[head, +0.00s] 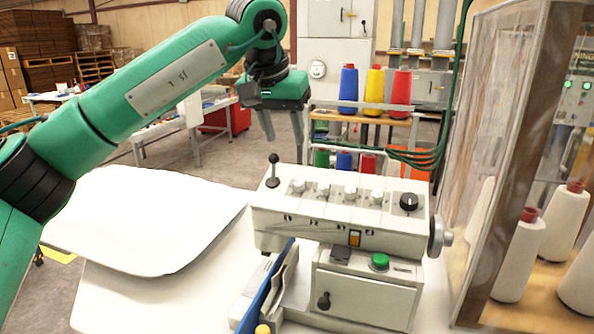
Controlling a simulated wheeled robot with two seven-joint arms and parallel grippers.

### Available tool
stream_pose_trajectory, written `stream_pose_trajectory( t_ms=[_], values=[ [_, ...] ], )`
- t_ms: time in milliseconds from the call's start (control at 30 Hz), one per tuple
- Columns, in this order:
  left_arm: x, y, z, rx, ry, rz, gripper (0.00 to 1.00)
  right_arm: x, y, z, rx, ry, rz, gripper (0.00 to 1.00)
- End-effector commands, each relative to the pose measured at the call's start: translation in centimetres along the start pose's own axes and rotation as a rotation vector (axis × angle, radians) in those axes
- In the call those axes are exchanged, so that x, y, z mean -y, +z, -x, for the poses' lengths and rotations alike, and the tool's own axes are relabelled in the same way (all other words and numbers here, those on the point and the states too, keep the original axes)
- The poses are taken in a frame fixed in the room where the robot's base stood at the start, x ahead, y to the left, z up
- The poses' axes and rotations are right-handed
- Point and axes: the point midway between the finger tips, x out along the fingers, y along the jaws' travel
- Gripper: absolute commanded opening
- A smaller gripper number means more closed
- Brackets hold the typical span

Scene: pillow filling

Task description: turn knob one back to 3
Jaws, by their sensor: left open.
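A white control box (340,233) stands on the white table at the centre. A row of several small pale knobs runs along its sloped top; the leftmost knob (298,186) may be knob one, but I cannot read its label or setting. A larger black knob (409,202) sits at the right end of the row, and a black lever (273,172) stands upright at the left end. My left gripper (282,126) is open and empty, fingers pointing down, above and behind the box's left end, apart from the knobs. My right gripper is not in view.
A white pillow-like sheet (145,222) lies left of the box. A blue-edged holder (266,292) is in front, beside a unit with a green button (379,261). A clear panel (480,150) and thread cones (520,255) stand at right. Coloured spools (374,88) are behind.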

Motion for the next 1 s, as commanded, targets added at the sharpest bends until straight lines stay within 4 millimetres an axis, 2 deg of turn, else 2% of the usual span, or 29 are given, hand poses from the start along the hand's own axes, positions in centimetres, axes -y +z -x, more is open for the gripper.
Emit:
stream_pose_trajectory(
  t_ms=[133,267,700,833,1000],
  values=[
    [-0.5,-0.2,0.4,-0.010,-0.022,-0.011,0.43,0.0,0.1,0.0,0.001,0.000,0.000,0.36],
    [-0.4,-0.2,-0.9,-0.008,-0.023,-0.010,0.43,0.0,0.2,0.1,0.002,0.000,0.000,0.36],
    [-0.3,-0.3,-9.8,-0.006,-0.019,-0.010,0.43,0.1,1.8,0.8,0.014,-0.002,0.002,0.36],
    [-0.2,-0.3,-11.6,-0.008,-0.019,-0.009,0.43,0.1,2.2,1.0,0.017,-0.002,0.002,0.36],
    [-0.2,-0.3,-12.9,-0.010,-0.020,-0.010,0.43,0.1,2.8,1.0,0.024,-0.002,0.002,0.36]
  ],
)
